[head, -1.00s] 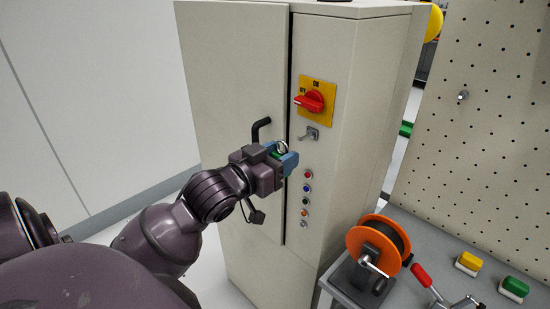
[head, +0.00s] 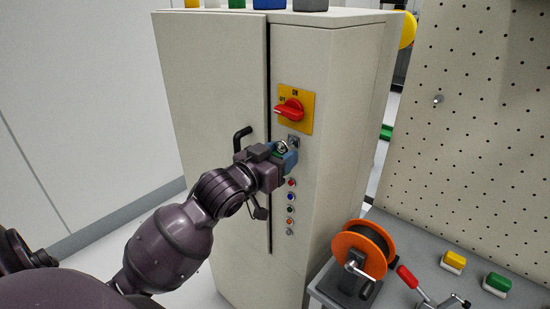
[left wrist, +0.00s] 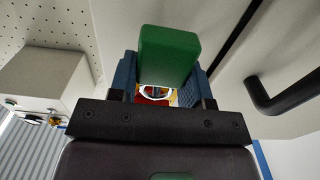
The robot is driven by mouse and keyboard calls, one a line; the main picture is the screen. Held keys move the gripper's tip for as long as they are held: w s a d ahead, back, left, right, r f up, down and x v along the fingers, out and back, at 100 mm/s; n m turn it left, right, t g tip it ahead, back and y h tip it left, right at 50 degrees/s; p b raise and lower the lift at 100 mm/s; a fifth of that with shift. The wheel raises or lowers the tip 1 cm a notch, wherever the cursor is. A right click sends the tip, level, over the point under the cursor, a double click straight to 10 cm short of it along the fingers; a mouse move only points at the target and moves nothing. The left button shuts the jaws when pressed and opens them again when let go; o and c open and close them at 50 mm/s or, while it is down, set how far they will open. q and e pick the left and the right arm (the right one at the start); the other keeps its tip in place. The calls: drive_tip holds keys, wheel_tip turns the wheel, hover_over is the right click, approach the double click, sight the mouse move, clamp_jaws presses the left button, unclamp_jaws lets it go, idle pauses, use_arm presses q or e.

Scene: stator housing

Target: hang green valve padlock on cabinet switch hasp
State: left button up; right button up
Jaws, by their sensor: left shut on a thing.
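My left gripper (head: 282,157) is shut on the green padlock, close in front of the cabinet face. In the left wrist view the green padlock (left wrist: 168,55) sits between the blue fingertips of the gripper (left wrist: 166,78). In the head view only a little green and part of the shackle show between the fingers. The switch hasp (head: 293,141) is on the cabinet just below the red rotary switch (head: 289,110) on its yellow plate. The shackle appears beside or at the hasp; I cannot tell whether they touch. My right gripper is not in view.
The cabinet (head: 210,80) has a black door handle (head: 242,138) left of my gripper and a column of buttons (head: 290,208) below it. An orange reel (head: 362,250), a yellow block (head: 453,261) and a green block (head: 498,283) stand on the bench at right.

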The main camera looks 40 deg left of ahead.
use_arm(q)
drive_tip(key=shift+w+f, duration=0.2)
drive_tip(key=shift+w, duration=0.3)
drive_tip(key=shift+w+f, duration=0.15)
drive_tip(key=shift+w, duration=0.35)
drive_tip(key=o, duration=1.1)
drive_tip(key=shift+c, duration=0.2)
drive_tip(key=shift+s+a, duration=0.1)
drive_tip(key=shift+s, duration=2.1)
drive_tip(key=shift+s, duration=0.1)
